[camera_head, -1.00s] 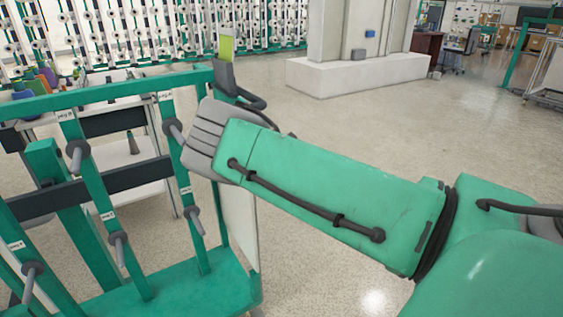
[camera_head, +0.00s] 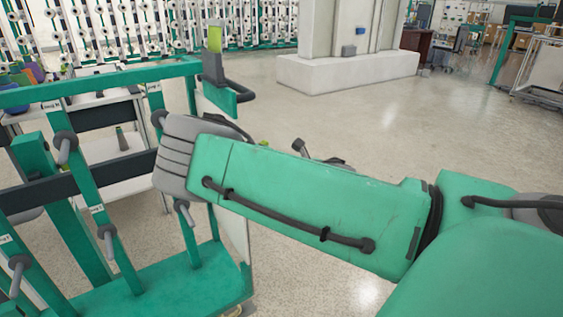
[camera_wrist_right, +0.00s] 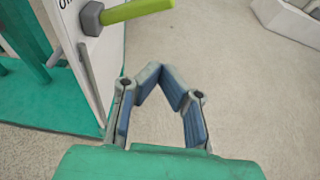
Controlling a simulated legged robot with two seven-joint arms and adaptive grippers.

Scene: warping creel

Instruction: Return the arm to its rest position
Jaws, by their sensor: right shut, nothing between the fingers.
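My right arm (camera_head: 300,200) reaches in from the right of the head view, its green forearm stretched across the middle. Its grey wrist end (camera_head: 178,155) overlaps the green creel frame (camera_head: 130,75) in the picture; whether they touch I cannot tell. My right gripper (camera_wrist_right: 161,74) shows in the right wrist view with its blue-padded fingertips together and nothing between them, above the pale floor. In the head view it is mostly hidden by the arm. My left gripper is in neither view.
A yellow-green handle (camera_wrist_right: 138,10) sticks out from a white panel (camera_wrist_right: 98,55) left of the gripper. Grey pegs (camera_head: 64,150) stick out from the frame's posts. A white plinth (camera_head: 345,72) stands farther back; open floor (camera_head: 420,130) lies to the right.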

